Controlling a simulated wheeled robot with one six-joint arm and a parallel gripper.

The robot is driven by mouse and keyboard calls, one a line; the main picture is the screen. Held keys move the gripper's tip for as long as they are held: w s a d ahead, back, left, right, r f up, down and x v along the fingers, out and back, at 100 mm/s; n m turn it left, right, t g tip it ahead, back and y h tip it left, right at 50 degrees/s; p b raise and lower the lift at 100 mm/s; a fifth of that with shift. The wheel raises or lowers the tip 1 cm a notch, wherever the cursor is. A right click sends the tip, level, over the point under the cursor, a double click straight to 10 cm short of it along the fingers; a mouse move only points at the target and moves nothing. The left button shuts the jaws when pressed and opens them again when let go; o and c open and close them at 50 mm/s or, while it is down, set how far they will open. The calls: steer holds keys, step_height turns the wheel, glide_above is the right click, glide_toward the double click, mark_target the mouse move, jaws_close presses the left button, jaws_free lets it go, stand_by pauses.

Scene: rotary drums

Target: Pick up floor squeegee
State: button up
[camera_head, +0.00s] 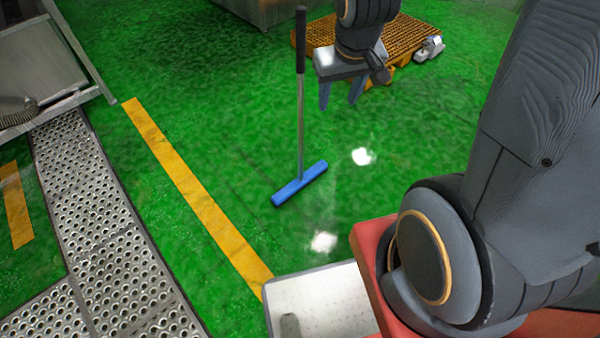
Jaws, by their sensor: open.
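The floor squeegee (300,130) stands upright on the green floor. It has a blue head (300,184) at the bottom, a thin grey shaft and a black grip (301,40) at the top. My gripper (340,98) is to the right of the shaft in the picture, pointing down, with its two blue-grey fingers apart and nothing visible between them. The gripper does not appear to touch the squeegee. The depth gap between them is hard to judge from this one view.
An orange slatted pallet-like platform (400,38) lies behind my gripper. A perforated metal walkway (100,240) and metal equipment (40,70) are at the left. A yellow line (195,195) crosses the floor. The green floor around the squeegee head is clear.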

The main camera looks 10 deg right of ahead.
steer(key=w+a+f+n+t+y+b, duration=0.1)
steer(key=w+f+t+y+b, duration=0.1)
steer(key=w, duration=0.9)
steer(key=w+f+n+t+y+b, duration=0.1)
steer(key=w+f+t+b, duration=0.3)
steer(key=w+t, duration=0.3)
steer(key=w+a+f+n+t+y+b, duration=0.1)
steer(key=w+f+t+y+b, duration=0.1)
steer(key=w, duration=1.4)
steer(key=shift+a+f+t+y+b, duration=0.3)
steer(key=shift+f+t+b, duration=0.65)
steer(key=shift+t, duration=0.55)
steer(key=c, duration=1)
steer(key=shift+r, duration=0.1)
jaws_close()
steer(key=shift+r, duration=0.15)
